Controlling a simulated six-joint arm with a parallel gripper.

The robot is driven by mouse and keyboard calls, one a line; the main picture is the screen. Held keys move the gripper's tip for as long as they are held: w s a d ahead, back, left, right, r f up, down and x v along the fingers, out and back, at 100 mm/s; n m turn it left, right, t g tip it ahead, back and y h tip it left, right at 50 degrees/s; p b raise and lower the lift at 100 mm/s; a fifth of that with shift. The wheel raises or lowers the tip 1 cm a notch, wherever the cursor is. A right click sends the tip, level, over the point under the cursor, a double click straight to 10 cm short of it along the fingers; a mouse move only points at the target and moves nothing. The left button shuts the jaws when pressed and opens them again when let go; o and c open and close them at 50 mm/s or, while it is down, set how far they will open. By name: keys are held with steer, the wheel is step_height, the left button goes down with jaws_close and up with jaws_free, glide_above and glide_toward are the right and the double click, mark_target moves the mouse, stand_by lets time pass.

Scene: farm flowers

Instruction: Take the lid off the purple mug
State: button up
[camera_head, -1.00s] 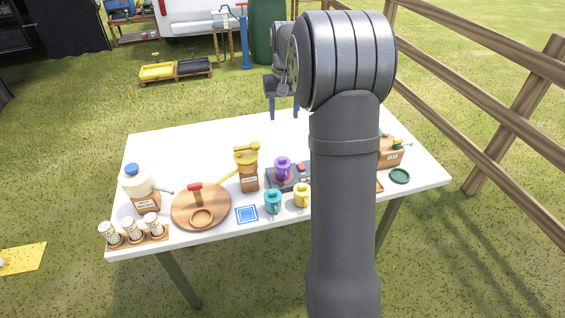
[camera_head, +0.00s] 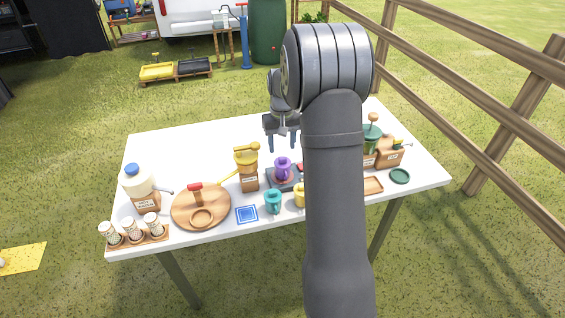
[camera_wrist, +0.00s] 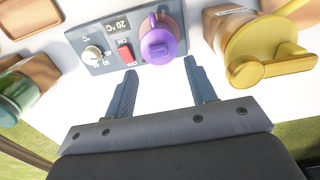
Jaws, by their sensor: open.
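The purple mug (camera_head: 283,169) stands upright on a dark grey heating plate (camera_head: 280,186) in the middle of the white table. In the wrist view the purple mug (camera_wrist: 160,44) shows from above, with a round purple top on it. I cannot clearly make out the seam between lid and mug. My gripper (camera_head: 282,143) is above and behind the mug, apart from it. In the wrist view my gripper (camera_wrist: 160,72) has its two fingers spread, with nothing between them, and the mug lies just beyond the fingertips.
A yellow-topped canister (camera_head: 247,170) stands close left of the mug. A teal mug (camera_head: 272,201) and a yellow mug (camera_head: 299,196) stand in front. A round wooden board (camera_head: 205,213) is at left, wooden boxes (camera_head: 388,155) at right. The table's back left is clear.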

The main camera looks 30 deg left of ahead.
mark_target(283, 157)
step_height(283, 157, down, 5)
steer(key=shift+d+r, duration=0.1)
steer(key=shift+r, duration=0.05)
steer(key=shift+c, duration=0.2)
steer(key=c, duration=1)
steer(key=shift+r, duration=0.2)
